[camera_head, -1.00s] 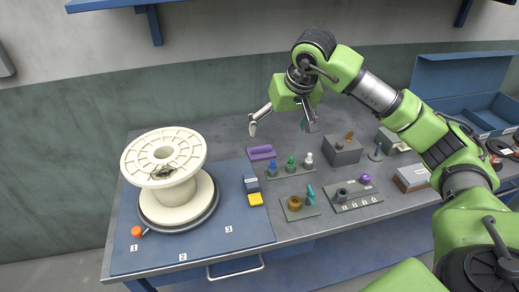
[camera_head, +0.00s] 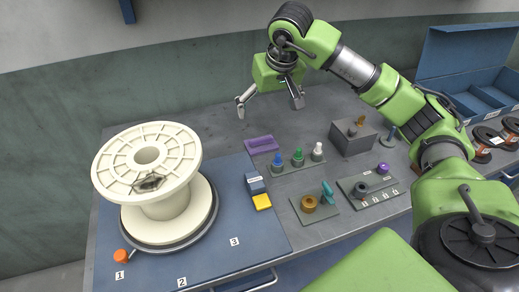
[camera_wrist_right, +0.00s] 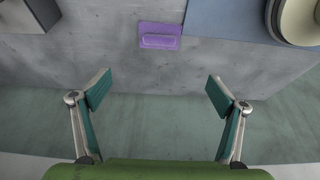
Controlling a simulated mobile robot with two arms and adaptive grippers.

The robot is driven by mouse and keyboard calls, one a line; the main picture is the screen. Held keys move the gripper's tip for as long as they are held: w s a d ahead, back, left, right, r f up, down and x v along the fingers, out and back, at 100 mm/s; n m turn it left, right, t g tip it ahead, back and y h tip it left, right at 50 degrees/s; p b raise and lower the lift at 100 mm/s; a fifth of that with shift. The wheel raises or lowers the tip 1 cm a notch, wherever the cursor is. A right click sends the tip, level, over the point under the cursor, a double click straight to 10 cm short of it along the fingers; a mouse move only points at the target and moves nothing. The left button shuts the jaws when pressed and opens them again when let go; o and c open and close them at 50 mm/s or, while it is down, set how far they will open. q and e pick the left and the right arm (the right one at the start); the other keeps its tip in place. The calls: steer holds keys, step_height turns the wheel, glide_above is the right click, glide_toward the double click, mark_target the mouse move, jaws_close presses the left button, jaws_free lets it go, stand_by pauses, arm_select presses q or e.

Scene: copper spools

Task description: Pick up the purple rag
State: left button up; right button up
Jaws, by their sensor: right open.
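The purple rag (camera_head: 262,144) lies flat and folded on the grey table, just behind the blue mat's right rear corner. In the right wrist view the rag (camera_wrist_right: 160,36) is at the top middle, beyond the fingertips and roughly centred between them. My right gripper (camera_head: 269,104) is open and empty above the back of the table, behind the rag. Its two spread fingers also show in the right wrist view (camera_wrist_right: 156,88). It does not touch the rag. My left gripper is out of view.
A large cream spool (camera_head: 147,160) stands on the blue mat (camera_head: 225,240) at left. A blue block (camera_head: 255,184) and a yellow block (camera_head: 262,202) lie near the rag.

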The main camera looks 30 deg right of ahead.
step_height(320, 180, down, 3)
steer(key=b, duration=0.2)
glide_above(261, 139)
steer(key=s, duration=0.2)
steer(key=f, duration=0.8)
steer(key=shift+w+a+p, duration=0.1)
steer(key=shift+a+p, duration=0.2)
steer(key=shift+a, duration=0.05)
steer(key=shift+p+x, duration=0.65)
steer(key=shift+x, duration=2.1)
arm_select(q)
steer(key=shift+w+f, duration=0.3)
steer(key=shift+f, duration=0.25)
arm_select(e)
steer(key=shift+d, duration=0.1)
steer(key=shift+c, duration=0.4)
steer(key=c, duration=1.1)
